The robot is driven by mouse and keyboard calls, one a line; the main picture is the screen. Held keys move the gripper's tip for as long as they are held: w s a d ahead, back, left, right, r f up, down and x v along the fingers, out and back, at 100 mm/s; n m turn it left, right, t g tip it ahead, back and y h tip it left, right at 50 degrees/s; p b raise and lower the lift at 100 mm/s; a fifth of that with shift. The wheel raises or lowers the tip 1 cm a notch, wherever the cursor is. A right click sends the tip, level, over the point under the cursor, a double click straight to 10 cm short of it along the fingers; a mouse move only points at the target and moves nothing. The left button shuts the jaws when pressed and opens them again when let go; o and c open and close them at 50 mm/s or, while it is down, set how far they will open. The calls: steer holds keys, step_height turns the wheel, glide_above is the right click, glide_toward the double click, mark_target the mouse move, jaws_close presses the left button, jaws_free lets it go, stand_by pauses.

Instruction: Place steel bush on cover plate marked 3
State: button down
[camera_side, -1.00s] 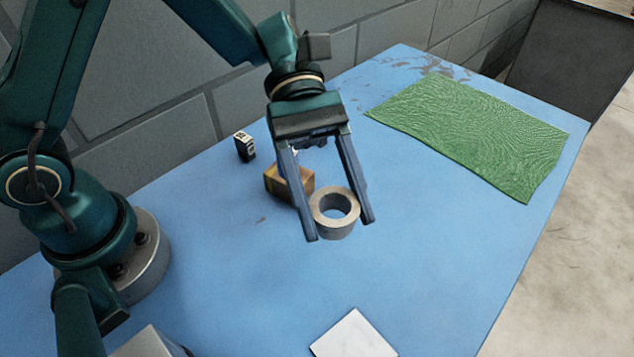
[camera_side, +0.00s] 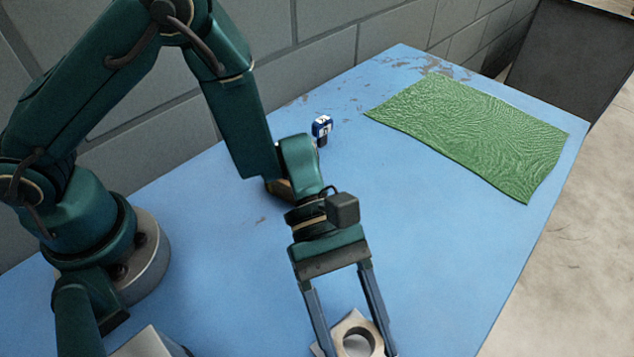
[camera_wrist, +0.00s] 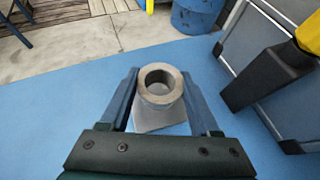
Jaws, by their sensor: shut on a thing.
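The steel bush (camera_side: 356,326) is a thick grey ring, held with its hole facing up between the fingers of my gripper (camera_side: 356,352). In the wrist view the fingers of my gripper (camera_wrist: 164,100) stand on both sides of the bush (camera_wrist: 160,98). A pale square plate (camera_side: 317,349) lies beneath the bush at the bottom edge of the side view, mostly covered. It also shows under the bush in the wrist view (camera_wrist: 150,121). I cannot tell if the bush touches the plate. No mark on the plate is readable.
A green textured mat (camera_side: 470,135) lies at the back right of the blue table (camera_side: 440,235). A small blue and white item (camera_side: 322,128) stands near the back. A brown block (camera_side: 277,187) is partly hidden behind my arm.

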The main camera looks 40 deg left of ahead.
steer(key=shift+f, duration=0.8)
steer(key=shift+c, duration=0.6)
jaws_free()
steer(key=shift+f, duration=0.1)
